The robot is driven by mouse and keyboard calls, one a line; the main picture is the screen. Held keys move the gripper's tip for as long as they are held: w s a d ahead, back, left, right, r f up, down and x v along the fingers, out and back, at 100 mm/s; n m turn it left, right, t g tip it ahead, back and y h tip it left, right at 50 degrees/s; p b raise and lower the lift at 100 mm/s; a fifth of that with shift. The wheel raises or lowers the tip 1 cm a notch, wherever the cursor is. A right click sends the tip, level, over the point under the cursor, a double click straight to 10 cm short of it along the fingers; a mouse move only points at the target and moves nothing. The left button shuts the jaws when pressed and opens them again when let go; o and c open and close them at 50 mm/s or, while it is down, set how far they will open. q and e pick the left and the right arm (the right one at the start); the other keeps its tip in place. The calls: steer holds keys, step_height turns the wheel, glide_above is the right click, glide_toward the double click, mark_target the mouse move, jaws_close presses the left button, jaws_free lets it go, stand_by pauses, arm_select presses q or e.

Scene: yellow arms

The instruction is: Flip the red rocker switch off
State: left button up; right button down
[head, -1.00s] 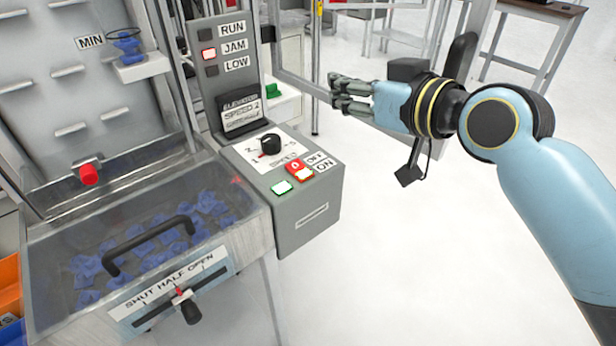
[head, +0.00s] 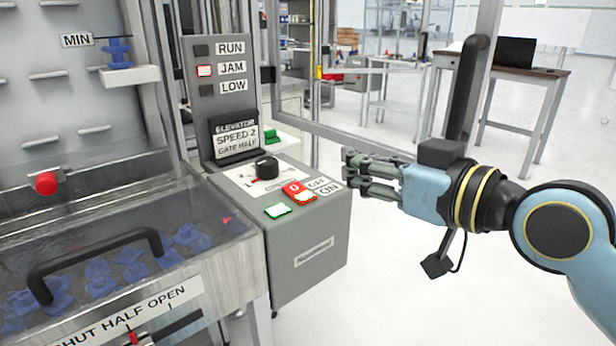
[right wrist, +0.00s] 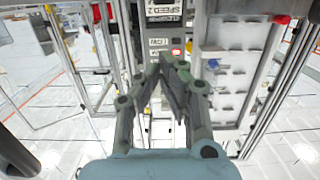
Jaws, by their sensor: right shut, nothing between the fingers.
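The red rocker switch (head: 298,192) sits on the sloped top of the grey control box (head: 318,256), beside OFF and ON labels. Its half marked 0 is plain red and its lower half, by ON, glows. My right gripper (head: 347,168) is shut and empty, to the right of the switch and apart from it. My left gripper is not in view.
Next to the switch are a lit green button (head: 278,210) and a black speed knob (head: 266,167). The JAM lamp (head: 204,71) glows red. A clear-lidded bin (head: 110,240) with a black handle stands left. Free floor lies right of the box.

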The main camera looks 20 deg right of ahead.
steer(key=shift+w, duration=0.1)
glide_above(308, 191)
steer(key=shift+a+f+b, duration=0.1)
steer(key=shift+f+b, duration=0.2)
steer(key=shift+f, duration=0.3)
step_height(308, 191, down, 3)
steer(key=shift+b, duration=0.35)
steer(key=shift+f, duration=0.55)
